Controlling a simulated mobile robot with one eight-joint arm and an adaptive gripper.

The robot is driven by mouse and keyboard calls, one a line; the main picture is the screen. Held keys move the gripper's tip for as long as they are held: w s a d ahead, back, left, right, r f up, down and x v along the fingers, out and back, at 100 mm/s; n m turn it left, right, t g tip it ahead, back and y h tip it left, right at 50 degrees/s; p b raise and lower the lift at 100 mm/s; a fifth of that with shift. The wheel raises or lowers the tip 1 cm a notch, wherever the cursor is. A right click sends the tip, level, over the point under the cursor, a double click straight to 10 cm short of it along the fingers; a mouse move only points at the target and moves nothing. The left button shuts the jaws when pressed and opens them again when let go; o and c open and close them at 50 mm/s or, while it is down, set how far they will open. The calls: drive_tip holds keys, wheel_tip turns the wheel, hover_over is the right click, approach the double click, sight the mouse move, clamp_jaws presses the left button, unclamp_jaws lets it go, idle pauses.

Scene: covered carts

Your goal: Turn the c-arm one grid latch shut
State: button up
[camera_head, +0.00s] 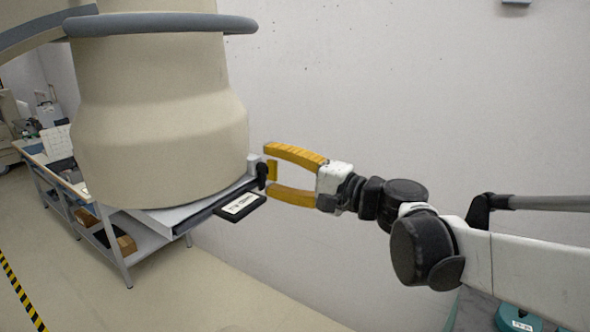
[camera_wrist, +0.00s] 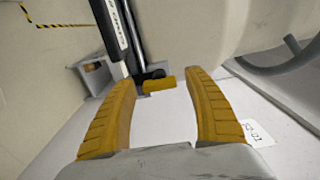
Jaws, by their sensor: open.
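The c-arm's large beige housing (camera_head: 160,120) has a flat grid tray (camera_head: 195,208) under it. A small yellow latch tab (camera_head: 271,170) with a black pivot (camera_head: 261,172) sits at the tray's right end. My gripper (camera_head: 269,170) is open, its two yellow fingers reaching in from the right, one above and one below the tab. In the wrist view the tab (camera_wrist: 160,84) shows between and just beyond the fingertips (camera_wrist: 160,78), with the black pivot (camera_wrist: 150,76) behind it. I cannot tell whether either finger touches the tab.
A black plate with a white label (camera_head: 240,206) sticks out below the latch. A grey rail (camera_head: 160,24) rings the housing above. A shelved cart (camera_head: 120,235) stands at the left. A plain wall (camera_head: 400,90) is behind my arm; the floor below is open.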

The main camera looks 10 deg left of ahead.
drive_tip(key=v, duration=1.1)
drive_tip(key=shift+s+d, duration=0.15)
drive_tip(key=shift+d, duration=0.1)
drive_tip(key=shift+f, duration=0.1)
